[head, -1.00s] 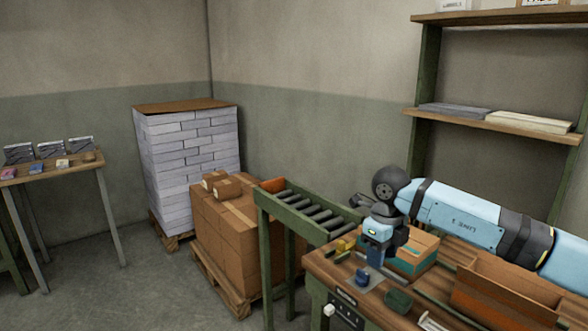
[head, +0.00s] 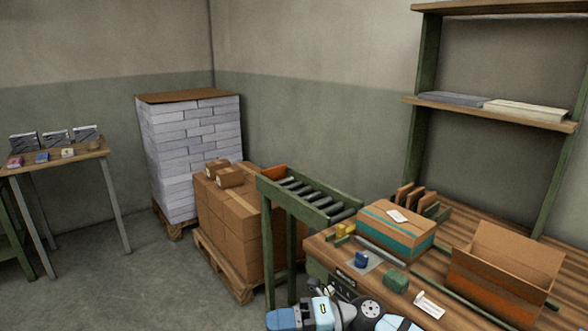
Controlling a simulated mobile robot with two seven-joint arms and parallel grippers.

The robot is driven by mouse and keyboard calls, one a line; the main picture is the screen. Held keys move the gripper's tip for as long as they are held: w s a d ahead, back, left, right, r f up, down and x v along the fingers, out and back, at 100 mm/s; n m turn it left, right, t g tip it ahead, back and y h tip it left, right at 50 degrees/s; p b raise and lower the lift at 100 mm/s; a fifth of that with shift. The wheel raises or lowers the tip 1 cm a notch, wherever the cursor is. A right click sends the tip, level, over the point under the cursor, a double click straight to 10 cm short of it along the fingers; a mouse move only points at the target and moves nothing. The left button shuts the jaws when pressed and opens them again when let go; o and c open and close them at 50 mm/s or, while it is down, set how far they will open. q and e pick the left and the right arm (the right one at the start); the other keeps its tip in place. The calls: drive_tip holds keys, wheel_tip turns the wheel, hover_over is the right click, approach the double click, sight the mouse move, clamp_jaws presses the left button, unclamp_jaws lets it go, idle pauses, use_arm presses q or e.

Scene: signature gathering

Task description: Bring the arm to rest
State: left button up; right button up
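My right arm is folded low at the bottom edge of the head view, in front of the workbench (head: 465,225). Its wrist lies along the bottom edge, and the blue end of my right gripper (head: 284,318) points left. The gripper is apart from the things on the bench. Its fingers are too small and partly cut off by the edge, so whether they are open or shut does not show. My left gripper is not in view.
On the bench are a small blue item (head: 362,259), a green item (head: 396,281), a taped carton (head: 398,232) and an open carton (head: 508,270). A roller conveyor (head: 300,195) stands left of the bench. Floor at the lower left is clear.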

drive_tip(key=s+d+f+m+t+h, duration=0.1)
drive_tip(key=d+f+m+t+h, duration=0.4)
drive_tip(key=m+t, duration=0.7)
drive_tip(key=s+d+f+m+t+h, duration=0.15)
drive_tip(key=d+f+m+t, duration=0.45)
drive_tip(key=m, duration=0.9)
drive_tip(key=s+d+f+m+g+h, duration=0.4)
drive_tip(key=s+d+f+m+h, duration=0.5)
drive_tip(key=s+f, duration=0.6)
use_arm(q)
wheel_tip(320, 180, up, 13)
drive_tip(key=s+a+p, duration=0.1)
drive_tip(key=p, duration=1.5)
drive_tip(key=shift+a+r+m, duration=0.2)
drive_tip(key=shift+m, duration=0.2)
use_arm(e)
wheel_tip(320, 180, up, 14)
drive_tip(key=s+d, duration=0.1)
drive_tip(key=d, duration=0.1)
drive_tip(key=shift+d+y, duration=0.2)
drive_tip(key=shift+y, duration=0.25)
